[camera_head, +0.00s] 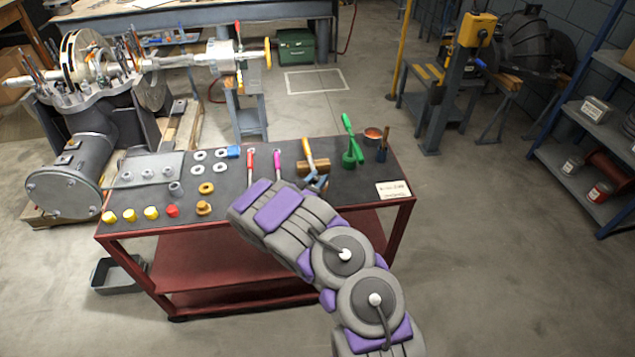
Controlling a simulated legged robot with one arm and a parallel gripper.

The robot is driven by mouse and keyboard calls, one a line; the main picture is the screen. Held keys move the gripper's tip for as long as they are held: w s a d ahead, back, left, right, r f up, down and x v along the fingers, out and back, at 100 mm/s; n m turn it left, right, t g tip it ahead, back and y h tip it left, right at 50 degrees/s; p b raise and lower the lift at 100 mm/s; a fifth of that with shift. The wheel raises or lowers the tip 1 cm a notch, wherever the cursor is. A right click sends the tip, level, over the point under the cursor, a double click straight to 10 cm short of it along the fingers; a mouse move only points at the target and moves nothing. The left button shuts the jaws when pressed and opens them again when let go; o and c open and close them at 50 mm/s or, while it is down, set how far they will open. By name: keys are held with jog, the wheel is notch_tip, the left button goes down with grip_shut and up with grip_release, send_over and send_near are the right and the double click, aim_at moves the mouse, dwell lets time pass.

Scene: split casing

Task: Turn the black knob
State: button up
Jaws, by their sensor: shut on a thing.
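I cannot make out a black knob in the head view. My grey and purple arm reaches from the bottom right up and left over the front of the dark workbench top (340,186). My gripper cannot be made out; the arm's own links may hide it. The arm also covers part of the bench's front edge and whatever lies behind it. A small blue and grey item (317,184) lies just beyond the arm, too small to identify.
The red-framed bench holds yellow caps (151,213), a red cap (172,211), washers, a green-handled tool (350,144) and an orange-handled tool (308,149). A large grey casing (75,165) stands at left. The floor at right is clear up to the shelves (600,140).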

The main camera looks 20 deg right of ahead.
jog(key=shift+s+n+t+y+b, duration=0.1)
jog(key=shift+n+t+y+b, duration=0.25)
jog(key=shift+n+t+y, duration=0.25)
jog(key=o, duration=0.9)
jog(key=shift+p+v, duration=1.95)
jog(key=shift+v, duration=6.7)
jog(key=shift+f, duration=0.2)
